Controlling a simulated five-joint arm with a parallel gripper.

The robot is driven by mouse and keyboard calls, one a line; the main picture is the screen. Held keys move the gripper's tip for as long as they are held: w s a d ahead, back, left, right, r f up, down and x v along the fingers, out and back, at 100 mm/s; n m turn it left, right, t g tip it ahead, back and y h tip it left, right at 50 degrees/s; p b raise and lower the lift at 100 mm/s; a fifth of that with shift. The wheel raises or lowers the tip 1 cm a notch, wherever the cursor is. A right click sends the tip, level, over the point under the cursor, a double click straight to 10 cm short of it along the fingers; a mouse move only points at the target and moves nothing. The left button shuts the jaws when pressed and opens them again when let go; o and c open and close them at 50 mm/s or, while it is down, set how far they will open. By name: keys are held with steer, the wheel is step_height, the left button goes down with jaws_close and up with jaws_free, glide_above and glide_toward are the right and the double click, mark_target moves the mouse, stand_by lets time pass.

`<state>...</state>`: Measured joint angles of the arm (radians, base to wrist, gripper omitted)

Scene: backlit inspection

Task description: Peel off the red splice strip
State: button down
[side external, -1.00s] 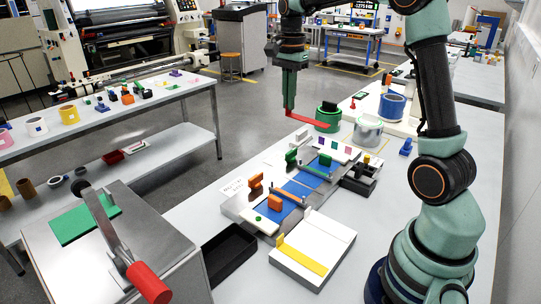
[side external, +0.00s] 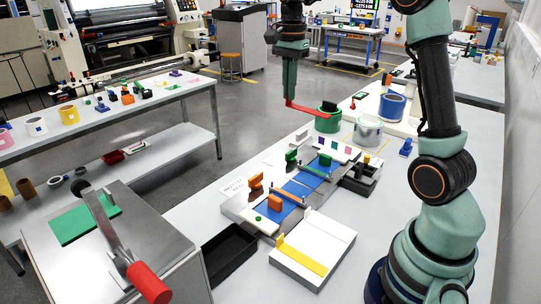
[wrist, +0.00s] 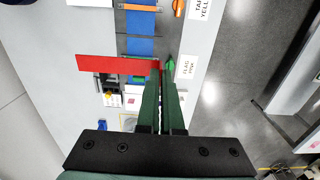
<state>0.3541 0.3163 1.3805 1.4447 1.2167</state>
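The red splice strip (side external: 307,108) hangs off my gripper (side external: 289,102) in the side view, sticking out to the right, clear above the bench. In the wrist view my gripper (wrist: 161,64) is shut on the right end of the red strip (wrist: 112,63), which reaches left across the picture. The blue web (side external: 275,211) lies on the splicing board on the bench, with an orange piece (side external: 291,189) across it. The blue web (wrist: 141,25) also shows beyond the strip in the wrist view. The strip hides part of the board there.
A green roll (side external: 327,120), a clear roll (side external: 368,130) and a blue roll (side external: 391,107) stand on the bench near the strip. A black tray (side external: 230,254) and a white box with a yellow strip (side external: 302,254) lie at the near end. Open floor lies left of the gripper.

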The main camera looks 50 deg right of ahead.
steer(key=shift+r, duration=0.25)
steer(key=shift+r, duration=0.35)
steer(key=shift+r, duration=0.6)
